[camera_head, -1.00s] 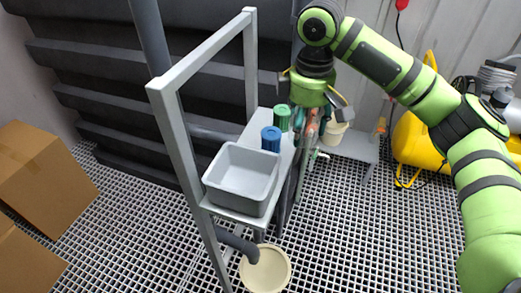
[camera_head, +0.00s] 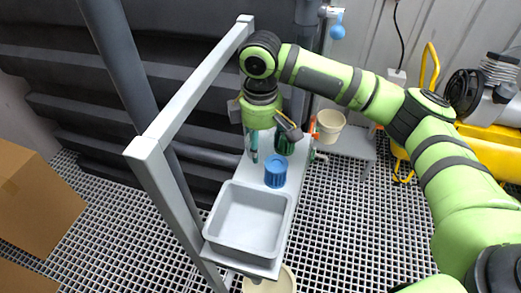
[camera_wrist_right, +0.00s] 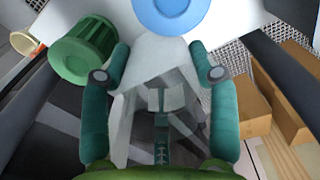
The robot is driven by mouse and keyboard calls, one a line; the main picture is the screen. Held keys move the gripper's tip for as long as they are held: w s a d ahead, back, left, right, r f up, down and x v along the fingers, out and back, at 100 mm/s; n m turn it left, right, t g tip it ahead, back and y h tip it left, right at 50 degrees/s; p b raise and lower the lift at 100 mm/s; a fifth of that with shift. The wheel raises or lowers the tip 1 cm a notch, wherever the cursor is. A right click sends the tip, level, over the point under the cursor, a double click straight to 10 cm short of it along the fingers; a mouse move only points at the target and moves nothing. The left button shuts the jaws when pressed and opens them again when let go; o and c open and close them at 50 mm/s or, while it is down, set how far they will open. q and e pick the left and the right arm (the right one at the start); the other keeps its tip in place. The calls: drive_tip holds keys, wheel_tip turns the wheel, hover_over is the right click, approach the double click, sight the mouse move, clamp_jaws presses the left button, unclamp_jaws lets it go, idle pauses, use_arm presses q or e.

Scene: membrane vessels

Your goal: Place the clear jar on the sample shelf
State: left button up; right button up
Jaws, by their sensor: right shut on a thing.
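My right gripper (camera_head: 252,146) is over the far part of a narrow light grey shelf (camera_head: 301,165), to the left of a green ribbed container (camera_head: 285,145) and beyond a blue one (camera_head: 275,171). The right wrist view shows its two teal fingers (camera_wrist_right: 160,74) closed around a clear, see-through jar (camera_wrist_right: 150,104). The jar is hard to make out in the head view, and whether its base touches the shelf cannot be told. In the right wrist view the green container (camera_wrist_right: 83,48) is left of the fingers and the blue one (camera_wrist_right: 170,12) at the top. My left gripper is out of view.
A grey open bin (camera_head: 247,222) fills the near end of the shelf. A grey frame post (camera_head: 172,195) and overhead bar (camera_head: 195,80) stand on its left side. A cream bucket (camera_head: 330,124) sits beyond on the right. Cardboard boxes (camera_head: 35,205) stand at left.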

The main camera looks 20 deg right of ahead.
sight(260, 152)
wheel_tip(260, 152, down, 4)
drive_tip(key=shift+w+r+p, duration=0.1)
drive_tip(key=shift+w+p, duration=0.05)
drive_tip(key=shift+p, duration=0.25)
drive_tip(key=o, duration=0.8)
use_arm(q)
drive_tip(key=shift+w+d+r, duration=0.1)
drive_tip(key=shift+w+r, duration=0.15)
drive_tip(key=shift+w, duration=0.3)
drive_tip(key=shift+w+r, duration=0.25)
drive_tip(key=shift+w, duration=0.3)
use_arm(e)
drive_tip(key=shift+o, duration=0.2)
